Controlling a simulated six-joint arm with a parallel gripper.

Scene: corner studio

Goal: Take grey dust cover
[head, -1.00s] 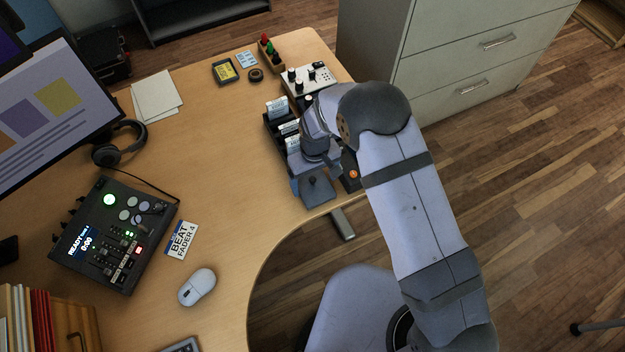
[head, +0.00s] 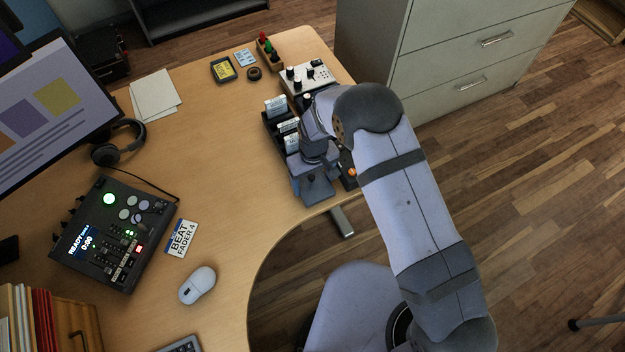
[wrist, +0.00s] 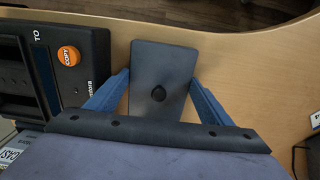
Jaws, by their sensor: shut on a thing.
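The grey dust cover (head: 316,190) is a dark grey rectangular piece with a small black knob on top. It is at the desk's curved front edge, below my gripper (head: 312,180) in the head view. In the wrist view the cover (wrist: 158,60) lies between the two blue fingers of my gripper (wrist: 158,84), which are shut on its sides. Its near end is hidden behind my gripper's body. I cannot tell whether it rests on the desk or is just clear of it.
A black device with an orange COPY button (wrist: 68,55) sits close on the left in the wrist view. A black rack of cards (head: 268,122) and a white knob box (head: 306,76) stand behind. The desk (head: 225,170) is clear to the left, before a mouse (head: 197,286).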

